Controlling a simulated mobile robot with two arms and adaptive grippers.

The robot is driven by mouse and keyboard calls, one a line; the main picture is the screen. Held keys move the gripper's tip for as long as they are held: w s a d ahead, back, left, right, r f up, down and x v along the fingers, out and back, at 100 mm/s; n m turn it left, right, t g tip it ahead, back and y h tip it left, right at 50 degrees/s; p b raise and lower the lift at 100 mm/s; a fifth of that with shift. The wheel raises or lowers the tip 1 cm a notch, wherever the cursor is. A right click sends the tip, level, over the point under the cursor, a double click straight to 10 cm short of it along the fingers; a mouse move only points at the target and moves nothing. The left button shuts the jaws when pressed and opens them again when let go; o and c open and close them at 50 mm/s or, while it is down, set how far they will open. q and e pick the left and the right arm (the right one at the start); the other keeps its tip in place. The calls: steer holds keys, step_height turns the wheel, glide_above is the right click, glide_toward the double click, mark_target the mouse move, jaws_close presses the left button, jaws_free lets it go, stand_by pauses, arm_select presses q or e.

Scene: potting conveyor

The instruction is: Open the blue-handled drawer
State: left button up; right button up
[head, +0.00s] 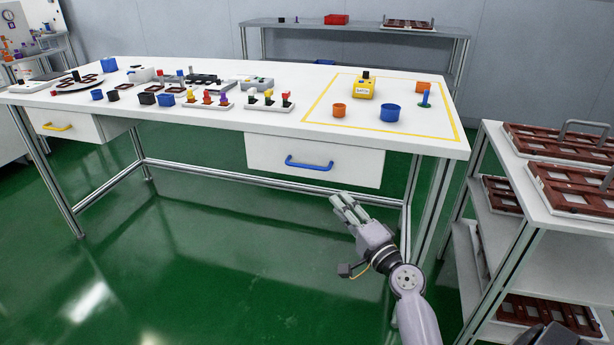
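The blue-handled drawer (270,153) hangs under the right half of the white worktable, and its white front looks shut. Its blue handle (309,165) is a horizontal bar at the middle of the front. My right gripper (345,205) is below and to the right of the handle in the picture, apart from it. Its pale fingers are extended with gaps between them, and nothing is held. My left gripper is not in view.
The worktable (270,70) carries pots, small trays and a yellow device (364,88). A yellow-handled drawer (62,124) is at the left. A shelf rack (540,205) with brown trays stands close on the right. The green floor before the drawer is clear.

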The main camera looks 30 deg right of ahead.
mark_target(307, 167)
steer(key=w, duration=0.5)
steer(key=w+d+r, duration=0.1)
steer(key=w, duration=0.5)
steer(key=w+r, duration=0.1)
steer(key=w, duration=0.5)
steer(key=shift+w+d+r, duration=0.1)
steer(key=shift+d+r, duration=0.05)
steer(key=shift+r, duration=0.05)
steer(key=shift+c, duration=0.2)
jaws_close()
